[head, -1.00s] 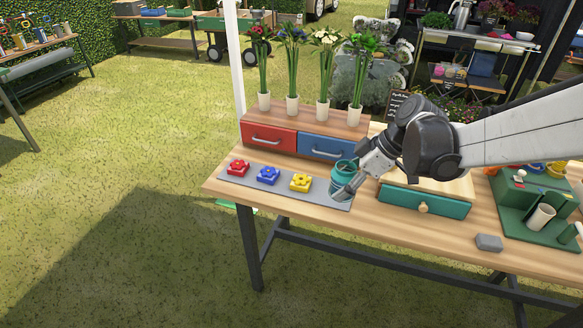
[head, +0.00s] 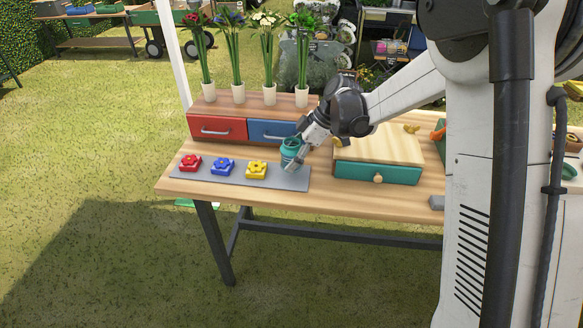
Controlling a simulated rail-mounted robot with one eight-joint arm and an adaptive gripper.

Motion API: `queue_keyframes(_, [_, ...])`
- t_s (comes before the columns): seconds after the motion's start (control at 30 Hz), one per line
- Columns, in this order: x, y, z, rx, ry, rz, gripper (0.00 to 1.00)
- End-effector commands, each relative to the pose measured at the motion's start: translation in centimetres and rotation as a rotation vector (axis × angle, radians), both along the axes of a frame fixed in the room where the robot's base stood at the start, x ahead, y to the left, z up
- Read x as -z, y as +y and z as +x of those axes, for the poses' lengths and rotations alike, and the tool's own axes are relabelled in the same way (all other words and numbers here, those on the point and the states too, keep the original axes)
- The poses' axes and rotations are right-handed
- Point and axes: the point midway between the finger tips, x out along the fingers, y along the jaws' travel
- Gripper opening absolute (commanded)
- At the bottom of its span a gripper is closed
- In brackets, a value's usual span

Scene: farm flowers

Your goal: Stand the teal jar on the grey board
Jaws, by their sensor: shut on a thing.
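The teal jar (head: 290,149) is upright at the right end of the grey board (head: 208,176). My gripper (head: 291,161) comes in from the right and is shut on the jar. The fingers hide part of the jar's lower side. The jar's base is at the board's surface or just above it; I cannot tell whether it touches. A red flower block (head: 190,163), a blue one (head: 222,167) and a yellow one (head: 256,170) sit in a row on the board, left of the jar.
Behind the board stand a red drawer (head: 217,129) and a blue drawer (head: 272,132), under several flower vases (head: 269,94). A box with a teal drawer (head: 377,172) is to the right. My own arm and column cover the table's right side.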

Motion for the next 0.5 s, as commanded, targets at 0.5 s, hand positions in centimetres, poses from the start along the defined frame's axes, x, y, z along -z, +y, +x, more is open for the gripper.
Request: queue_keyframes(0.5, [4.0,0.0,0.1,0.000,0.000,0.000,0.14])
